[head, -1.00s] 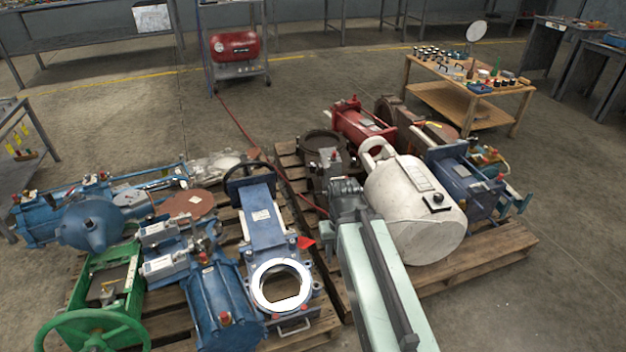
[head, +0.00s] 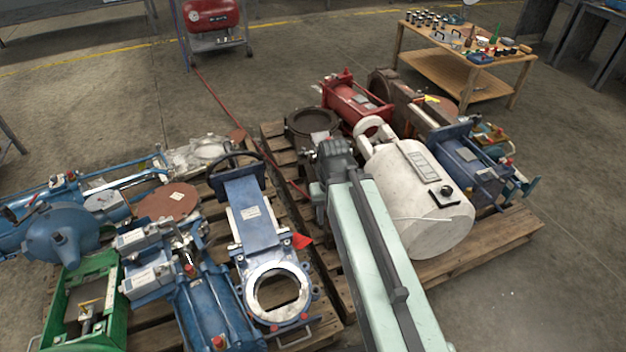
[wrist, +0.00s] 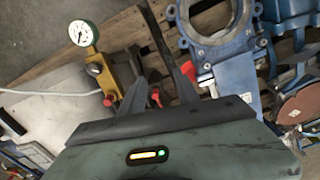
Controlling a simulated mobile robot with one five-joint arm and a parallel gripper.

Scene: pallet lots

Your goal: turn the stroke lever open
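I cannot surely tell which part is the stroke lever. In the wrist view a yellow-brown valve block (wrist: 122,72) carries a round white gauge (wrist: 82,34) and a red knob (wrist: 108,100). A small red part (wrist: 155,97) shows between my gripper's dark fingers (wrist: 160,88), which look apart with nothing clearly held. Another red part (wrist: 206,82) sits by the blue gate valve's round flange (wrist: 207,32). In the head view the gate valve (head: 258,230) has a red piece (head: 302,242) at its side. My gripper is hidden there behind my arm.
A white tank (head: 415,200) stands close right of my arm. Blue actuators (head: 205,300) and a green frame (head: 82,300) crowd the left pallet. A wooden table (head: 465,70) with small items is behind. Concrete floor is free at the right.

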